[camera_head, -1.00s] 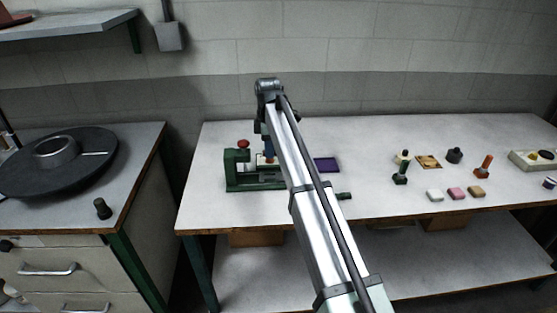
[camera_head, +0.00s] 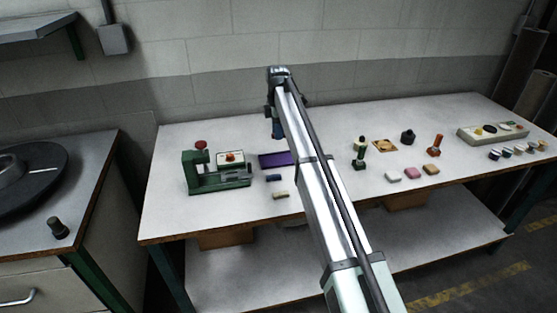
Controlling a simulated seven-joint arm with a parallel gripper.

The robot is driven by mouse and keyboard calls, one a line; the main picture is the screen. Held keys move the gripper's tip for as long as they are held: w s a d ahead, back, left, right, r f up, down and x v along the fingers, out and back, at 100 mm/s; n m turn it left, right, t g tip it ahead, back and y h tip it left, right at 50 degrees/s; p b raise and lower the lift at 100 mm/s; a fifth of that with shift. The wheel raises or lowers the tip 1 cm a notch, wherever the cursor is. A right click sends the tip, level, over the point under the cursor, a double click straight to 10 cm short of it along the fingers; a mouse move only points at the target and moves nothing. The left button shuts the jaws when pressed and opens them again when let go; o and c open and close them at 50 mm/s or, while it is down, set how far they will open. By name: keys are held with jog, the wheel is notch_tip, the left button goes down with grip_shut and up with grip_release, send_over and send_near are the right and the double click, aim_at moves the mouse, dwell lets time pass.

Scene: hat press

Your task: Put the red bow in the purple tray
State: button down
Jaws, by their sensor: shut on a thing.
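The purple tray (camera_head: 272,160) lies flat on the white bench, right of the green press. My gripper (camera_head: 278,136) points down above the tray's right part, with my arm running toward the camera. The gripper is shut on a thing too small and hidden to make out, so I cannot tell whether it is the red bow. A small reddish item (camera_head: 231,156) shows on a white plate (camera_head: 238,162) at the press; I cannot tell whether it is a bow.
The green press (camera_head: 205,183) has a red knob on top. Blue and tan blocks (camera_head: 280,195) lie in front of the tray. To the right are stamps, several coloured blocks (camera_head: 412,172) and a pale tray (camera_head: 480,135). The bench's left front is clear.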

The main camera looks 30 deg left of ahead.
aim_at(278, 160)
jog(key=shift+f, duration=5)
jog(key=c, duration=0.9)
grip_release()
jog(key=shift+f, duration=0.1)
notch_tip(278, 160, up, 12)
jog(key=shift+r, duration=0.15)
